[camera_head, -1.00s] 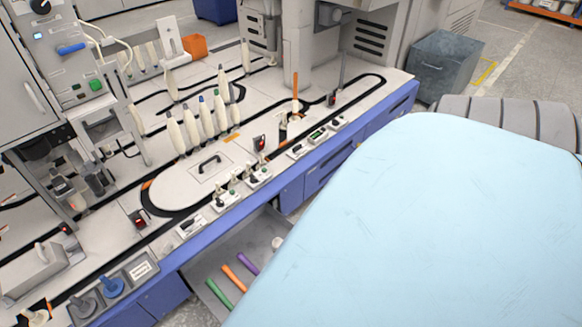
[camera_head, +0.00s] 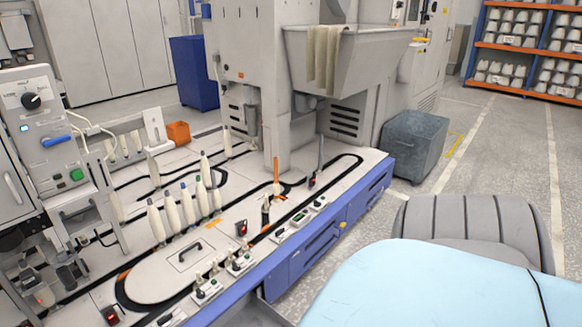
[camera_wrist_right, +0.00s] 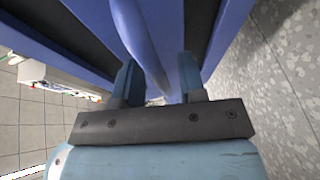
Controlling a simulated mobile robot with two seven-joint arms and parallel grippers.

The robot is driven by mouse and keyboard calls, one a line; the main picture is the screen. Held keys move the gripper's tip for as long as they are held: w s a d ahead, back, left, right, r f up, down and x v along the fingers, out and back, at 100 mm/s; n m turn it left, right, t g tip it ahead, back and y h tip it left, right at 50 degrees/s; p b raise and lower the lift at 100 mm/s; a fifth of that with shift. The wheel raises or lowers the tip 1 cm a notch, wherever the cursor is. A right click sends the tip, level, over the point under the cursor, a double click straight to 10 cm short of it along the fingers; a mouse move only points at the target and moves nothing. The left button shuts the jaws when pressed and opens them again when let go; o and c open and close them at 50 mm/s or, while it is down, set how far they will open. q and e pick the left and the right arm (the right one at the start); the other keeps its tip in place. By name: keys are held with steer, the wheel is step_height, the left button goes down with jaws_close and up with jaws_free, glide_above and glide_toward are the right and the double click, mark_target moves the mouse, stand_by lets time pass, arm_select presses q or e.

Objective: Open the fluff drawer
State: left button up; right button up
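The machine's front has blue drawer fronts in the head view: one with a dark slot-like handle (camera_head: 318,243) and one farther along to the right (camera_head: 374,192). I cannot read which is the fluff drawer. In the right wrist view my right gripper (camera_wrist_right: 158,80) has its two blue fingers spread apart. A curved blue bar handle (camera_wrist_right: 143,42) runs between them, with a gap at least on the right side; contact is not clear. The blue fronts (camera_wrist_right: 205,25) beside the handle fill the upper view. My left gripper is not in view.
The machine's white top (camera_head: 150,265) carries several bobbins (camera_head: 188,204) and a black track. A grey bin (camera_head: 414,145) stands on the floor at its far right end. Open floor lies right of it, before a bobbin rack (camera_head: 530,45). My light blue body hides the lower right.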

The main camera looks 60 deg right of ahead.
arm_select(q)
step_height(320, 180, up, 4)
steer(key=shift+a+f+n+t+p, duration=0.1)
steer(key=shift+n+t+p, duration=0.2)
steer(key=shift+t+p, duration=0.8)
arm_select(e)
steer(key=v, duration=1.3)
steer(key=shift+s, duration=0.4)
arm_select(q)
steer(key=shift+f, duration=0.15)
arm_select(e)
steer(key=shift+r, duration=0.1)
